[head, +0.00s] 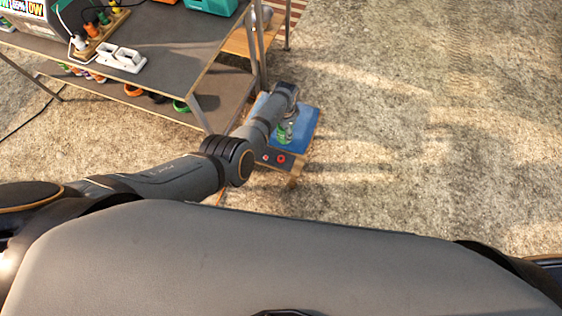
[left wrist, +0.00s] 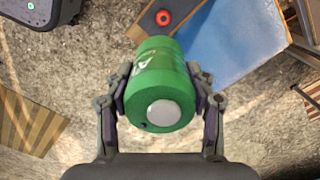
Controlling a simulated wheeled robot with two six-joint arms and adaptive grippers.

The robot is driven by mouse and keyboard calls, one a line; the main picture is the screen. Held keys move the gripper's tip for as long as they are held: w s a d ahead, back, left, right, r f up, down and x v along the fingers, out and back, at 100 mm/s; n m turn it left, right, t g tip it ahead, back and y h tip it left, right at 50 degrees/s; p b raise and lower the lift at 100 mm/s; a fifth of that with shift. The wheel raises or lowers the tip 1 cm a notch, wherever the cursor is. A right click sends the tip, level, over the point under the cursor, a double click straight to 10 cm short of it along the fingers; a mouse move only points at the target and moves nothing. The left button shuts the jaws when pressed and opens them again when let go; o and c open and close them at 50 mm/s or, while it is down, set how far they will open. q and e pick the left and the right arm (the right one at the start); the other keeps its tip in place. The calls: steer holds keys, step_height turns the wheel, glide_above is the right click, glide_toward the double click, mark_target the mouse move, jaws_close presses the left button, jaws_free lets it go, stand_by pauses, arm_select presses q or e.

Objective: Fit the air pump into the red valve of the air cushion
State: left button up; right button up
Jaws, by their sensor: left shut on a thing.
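The air pump is a green cylinder (left wrist: 160,85) with a pale round end. In the left wrist view it sits between the two fingers of my left gripper (left wrist: 160,100), which is shut on it. In the head view the green pump (head: 285,133) shows just below my left wrist, over the blue air cushion (head: 306,120). The red valve (head: 281,159) is on a dark strip at the cushion's near edge. The red valve (left wrist: 163,17) also shows beyond the pump in the left wrist view, apart from it. The pump's far end is hidden. My right gripper is not in view.
A grey table (head: 165,50) with a lower shelf stands at the upper left, its leg close to my left arm. It holds a power station, plugs and a white socket block (head: 121,59). The gravel ground at right is clear.

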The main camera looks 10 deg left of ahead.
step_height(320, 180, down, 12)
steer(key=b, duration=1.1)
arm_select(q)
steer(key=f+b, duration=0.2)
steer(key=f, duration=0.5)
steer(key=f+b, duration=0.3)
steer(key=f, duration=0.3)
steer(key=d+f+b, duration=0.1)
steer(key=f+b, duration=0.2)
steer(key=f, duration=0.4)
steer(key=shift+f, duration=0.3)
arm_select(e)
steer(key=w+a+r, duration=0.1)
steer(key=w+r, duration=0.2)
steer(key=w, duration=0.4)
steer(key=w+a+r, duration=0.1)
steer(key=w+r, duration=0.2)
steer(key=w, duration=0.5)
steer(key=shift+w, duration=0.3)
arm_select(q)
steer(key=shift+w+a, duration=0.15)
steer(key=shift+a, duration=1.05)
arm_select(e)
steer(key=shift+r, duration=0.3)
arm_select(q)
steer(key=shift+f, duration=0.2)
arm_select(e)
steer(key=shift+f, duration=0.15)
